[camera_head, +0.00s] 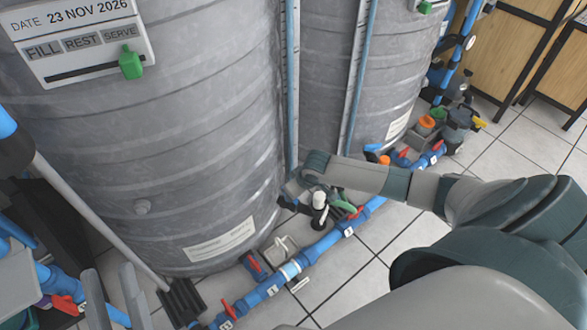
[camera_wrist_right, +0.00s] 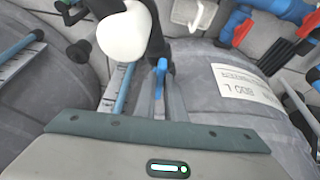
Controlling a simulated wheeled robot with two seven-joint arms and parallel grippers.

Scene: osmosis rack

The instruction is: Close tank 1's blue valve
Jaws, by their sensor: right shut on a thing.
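Tank 1 looks to be the large grey ribbed tank (camera_head: 200,140) at the left of the head view, but I cannot confirm its number. In the right wrist view, a small blue handle (camera_wrist_right: 161,72) stands between the fingertips of my right gripper (camera_wrist_right: 160,88), which is shut on it. It looks like the blue valve's handle; its turn angle is unclear. In the head view my right arm reaches in from the right to the tank's base, and its fingers are hidden. My left gripper (camera_head: 115,296) is open and empty at the lower left.
A black fitting with a white top (camera_head: 319,200) stands near my right wrist; its white knob (camera_wrist_right: 125,32) is close to the fingers. A blue pipe (camera_head: 318,246) with red-handled valves runs along the floor. A second tank (camera_head: 325,75) stands behind. Tiled floor (camera_head: 365,275) is bare.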

